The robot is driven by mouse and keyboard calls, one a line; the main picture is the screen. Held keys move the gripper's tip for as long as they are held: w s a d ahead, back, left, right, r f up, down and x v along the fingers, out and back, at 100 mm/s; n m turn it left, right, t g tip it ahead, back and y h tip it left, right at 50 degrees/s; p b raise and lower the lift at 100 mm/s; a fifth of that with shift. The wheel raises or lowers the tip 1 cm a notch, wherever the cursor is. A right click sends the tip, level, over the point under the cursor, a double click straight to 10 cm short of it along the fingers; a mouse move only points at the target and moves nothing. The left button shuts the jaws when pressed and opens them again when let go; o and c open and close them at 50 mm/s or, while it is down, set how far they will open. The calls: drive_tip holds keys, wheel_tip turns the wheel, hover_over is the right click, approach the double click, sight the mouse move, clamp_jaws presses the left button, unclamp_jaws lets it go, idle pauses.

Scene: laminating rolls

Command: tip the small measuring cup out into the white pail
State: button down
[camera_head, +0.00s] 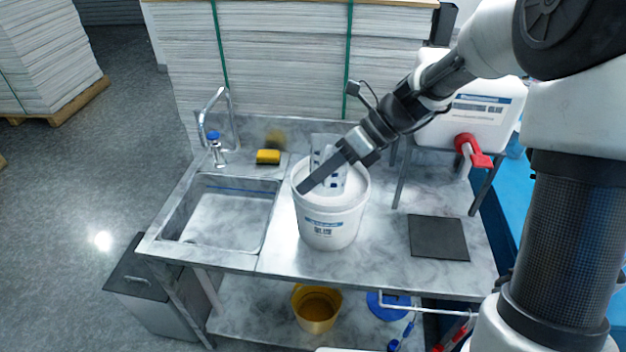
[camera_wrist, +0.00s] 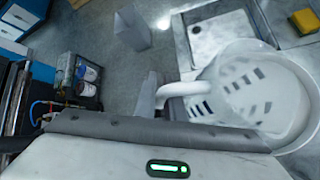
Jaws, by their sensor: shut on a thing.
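The white pail (camera_head: 328,228) with a blue-banded label stands on the marbled counter, right of the sink. My gripper (camera_head: 322,175) reaches over the pail's mouth from the upper right. The measuring cup (camera_head: 335,181), whitish and see-through with dark marks, is over the pail mouth, partly hidden behind my fingers. In the wrist view my gripper (camera_wrist: 163,98) is shut on the cup's white handle, and the cup (camera_wrist: 238,88) overlaps the pail's round rim (camera_wrist: 303,80). The cup looks near upright in the head view; its exact tilt and contents I cannot tell.
A yellow sponge (camera_head: 268,156) and a tap (camera_head: 214,130) are by the sink (camera_head: 222,218). A white tank (camera_head: 478,120) with a red tap stands at the right, behind a dark mat (camera_head: 438,238). A yellow bucket (camera_head: 316,308) is on the lower shelf.

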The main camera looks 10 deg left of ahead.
drive_tip(key=shift+w+f+n+t+b, duration=0.1)
drive_tip(key=shift+f+n+t+b, duration=0.3)
drive_tip(key=shift+b, duration=0.45)
drive_tip(key=shift+w+f+t+b, duration=0.15)
drive_tip(key=shift+f+t+b, duration=0.4)
drive_tip(key=shift+b, duration=0.5)
drive_tip(key=shift+r+p, duration=0.15)
drive_tip(key=shift+p, duration=0.25)
drive_tip(key=shift+r+p, duration=2)
drive_tip(key=shift+r, duration=0.95)
